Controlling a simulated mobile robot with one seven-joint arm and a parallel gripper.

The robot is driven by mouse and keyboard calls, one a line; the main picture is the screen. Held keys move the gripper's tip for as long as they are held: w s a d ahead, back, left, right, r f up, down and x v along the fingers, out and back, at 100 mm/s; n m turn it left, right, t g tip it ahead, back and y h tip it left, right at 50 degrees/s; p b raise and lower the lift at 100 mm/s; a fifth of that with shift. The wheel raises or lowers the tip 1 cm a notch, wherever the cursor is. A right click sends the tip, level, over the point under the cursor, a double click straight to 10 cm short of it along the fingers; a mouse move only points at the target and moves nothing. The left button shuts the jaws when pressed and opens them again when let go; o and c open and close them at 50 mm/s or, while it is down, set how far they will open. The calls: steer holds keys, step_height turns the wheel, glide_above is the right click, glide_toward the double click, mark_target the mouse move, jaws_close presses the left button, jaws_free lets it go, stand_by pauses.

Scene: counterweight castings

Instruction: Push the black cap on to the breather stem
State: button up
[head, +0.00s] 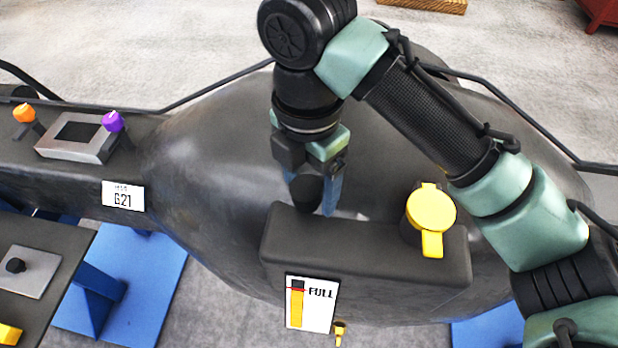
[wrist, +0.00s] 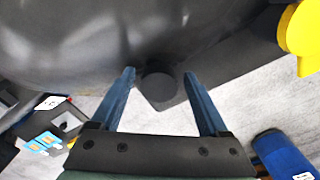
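The black cap (head: 306,192) is at the left end of the dark raised block on the casting. In the wrist view the cap (wrist: 158,87) shows as a dark round disc. My gripper (head: 318,195) points down over it, with one blue finger clear at its right in the head view. In the wrist view my gripper (wrist: 160,82) has its blue fingers apart, one on each side of the cap, with a gap showing on both sides. The breather stem cannot be made out; I cannot tell how far the cap is seated.
A yellow flip cap (head: 430,212) stands at the right end of the block (head: 365,243). Orange (head: 24,113) and purple (head: 113,121) knobs stand left. Dark hoses run behind.

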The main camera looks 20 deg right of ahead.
mark_target(309, 185)
steer(key=shift+o, duration=0.2)
step_height(309, 185, up, 13)
steer(key=shift+b, duration=0.45)
stand_by(0.6)
steer(key=w+a+r+t+y, duration=0.3)
steer(key=w+a+t, duration=0.2)
steer(key=w+a, duration=0.5)
steer(key=w+a+r+m+t+y, duration=0.1)
steer(key=a+r+m+t+y, duration=0.45)
steer(key=a+r, duration=0.75)
step_height(309, 185, up, 7)
steer(key=s+m+t+y+b, duration=0.1)
steer(key=s+m+t+y, duration=0.15)
steer(key=t, duration=0.55)
steer(key=s+d+r+m+t+h, duration=0.3)
steer(key=s+d+m+t+h, duration=0.5)
steer(key=m, duration=0.6)
steer(key=d+h, duration=0.2)
steer(key=h, duration=0.1)
steer(key=shift+s+d+t+b, duration=0.15)
steer(key=shift+s+t+b, duration=0.05)
steer(key=shift+t+b, duration=0.15)
